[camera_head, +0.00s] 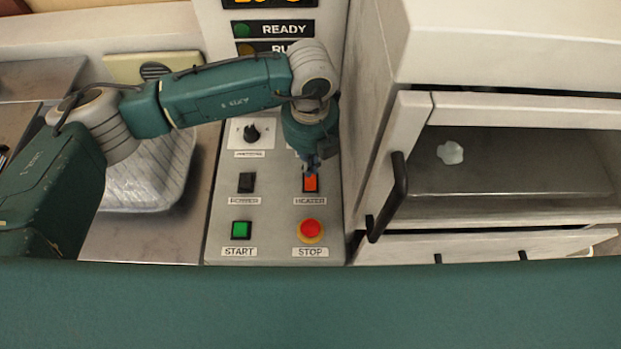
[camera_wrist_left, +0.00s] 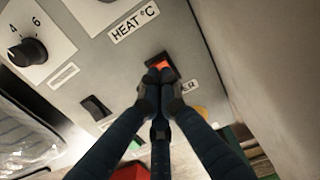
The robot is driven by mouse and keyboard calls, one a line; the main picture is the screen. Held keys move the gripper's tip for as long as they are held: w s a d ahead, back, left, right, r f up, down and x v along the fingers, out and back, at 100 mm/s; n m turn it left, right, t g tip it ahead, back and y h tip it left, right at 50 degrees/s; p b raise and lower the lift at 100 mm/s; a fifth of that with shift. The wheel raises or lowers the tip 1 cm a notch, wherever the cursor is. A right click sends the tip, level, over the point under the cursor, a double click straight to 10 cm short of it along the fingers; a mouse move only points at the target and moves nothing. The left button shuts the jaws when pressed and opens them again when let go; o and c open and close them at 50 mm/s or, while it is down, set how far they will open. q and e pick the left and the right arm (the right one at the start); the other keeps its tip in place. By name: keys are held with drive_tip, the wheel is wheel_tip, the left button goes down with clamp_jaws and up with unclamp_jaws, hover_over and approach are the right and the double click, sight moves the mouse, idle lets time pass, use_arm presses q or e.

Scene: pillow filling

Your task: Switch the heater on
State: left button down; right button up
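The heater switch (camera_head: 310,185) is an orange-red rocker above the HEATER label on the grey control panel (camera_head: 275,222). It also shows as an orange patch just beyond my fingertips in the left wrist view (camera_wrist_left: 163,63). My left gripper (camera_head: 311,171) points down at the switch's upper edge, its fingers drawn together with nothing between them. In the left wrist view the fingertips (camera_wrist_left: 159,76) overlap the switch's lower part. I cannot tell whether they touch it or how far it is tilted. My right gripper is not in view.
A black rocker (camera_head: 246,183) sits left of the heater switch. The green START button (camera_head: 241,230) and red STOP button (camera_head: 311,230) are below. A dial (camera_head: 252,133) is at upper left. A cabinet with a black handle (camera_head: 388,197) stands close on the right.

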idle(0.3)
use_arm(q)
drive_tip(key=shift+f+b, duration=0.35)
drive_tip(key=shift+f+b, duration=0.75)
drive_tip(key=shift+f, duration=0.1)
idle(0.4)
drive_tip(key=shift+r, duration=0.1)
drive_tip(key=shift+r+p, duration=0.8)
drive_tip(key=shift+r, duration=0.6)
drive_tip(key=shift+r+p, duration=0.8)
drive_tip(key=shift+r, duration=1.3)
